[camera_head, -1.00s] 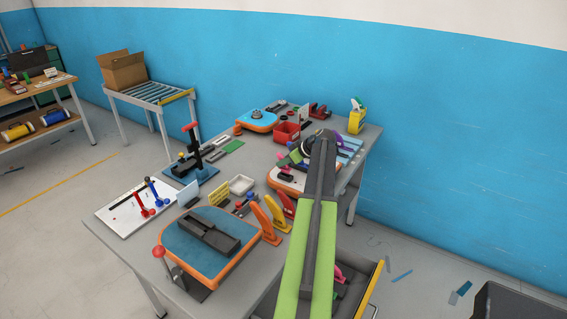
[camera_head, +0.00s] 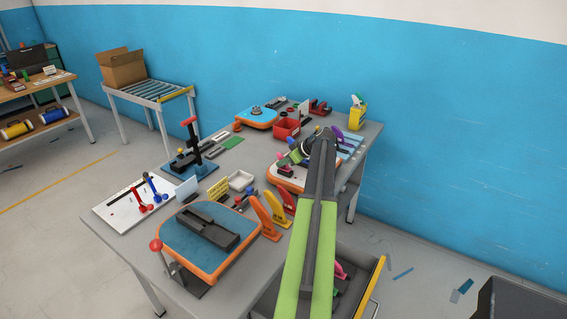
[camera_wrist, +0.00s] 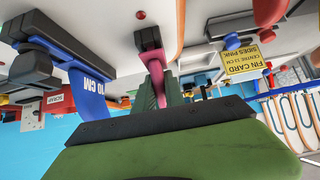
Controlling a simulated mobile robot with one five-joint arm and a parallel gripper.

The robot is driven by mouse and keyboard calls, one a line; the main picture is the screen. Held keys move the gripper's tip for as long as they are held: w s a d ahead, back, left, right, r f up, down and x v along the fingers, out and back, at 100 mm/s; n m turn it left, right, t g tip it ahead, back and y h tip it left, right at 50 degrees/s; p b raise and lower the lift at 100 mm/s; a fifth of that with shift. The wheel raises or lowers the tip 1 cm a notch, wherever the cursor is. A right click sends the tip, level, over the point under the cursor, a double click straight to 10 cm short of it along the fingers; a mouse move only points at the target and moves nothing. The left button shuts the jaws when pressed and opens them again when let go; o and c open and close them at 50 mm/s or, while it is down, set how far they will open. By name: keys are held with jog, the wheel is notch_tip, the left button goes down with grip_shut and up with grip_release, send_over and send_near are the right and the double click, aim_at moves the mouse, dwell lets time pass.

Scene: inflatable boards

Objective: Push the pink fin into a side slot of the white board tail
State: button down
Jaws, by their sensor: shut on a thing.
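The pink fin (camera_wrist: 157,78) shows in the wrist view between the green fingers of my gripper (camera_wrist: 172,95), which is shut on it. The fin's far end meets a dark slot box (camera_wrist: 148,38) on the white board's underside (camera_wrist: 105,50); I cannot tell how deep it sits. In the head view the white board tail (camera_head: 287,186) has an orange rim and lies on the table under my gripper (camera_head: 292,158). My arm hides much of the board there. A larger dark box (camera_wrist: 32,66) stands left of the fin, beside a blue 10 CM piece (camera_wrist: 90,95).
Orange and yellow fins (camera_head: 270,215), a red bin (camera_head: 287,129), a purple fin (camera_head: 338,132) and a blue board (camera_head: 215,262) crowd the grey table. An open drawer (camera_head: 372,288) lies below my arm.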

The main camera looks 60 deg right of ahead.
jog(key=shift+f, duration=0.3)
jog(key=c, duration=1.3)
grip_release()
jog(key=shift+r, duration=0.1)
jog(key=p+v, duration=1.1)
jog(key=v, duration=0.6)
jog(key=shift+s, duration=0.2)
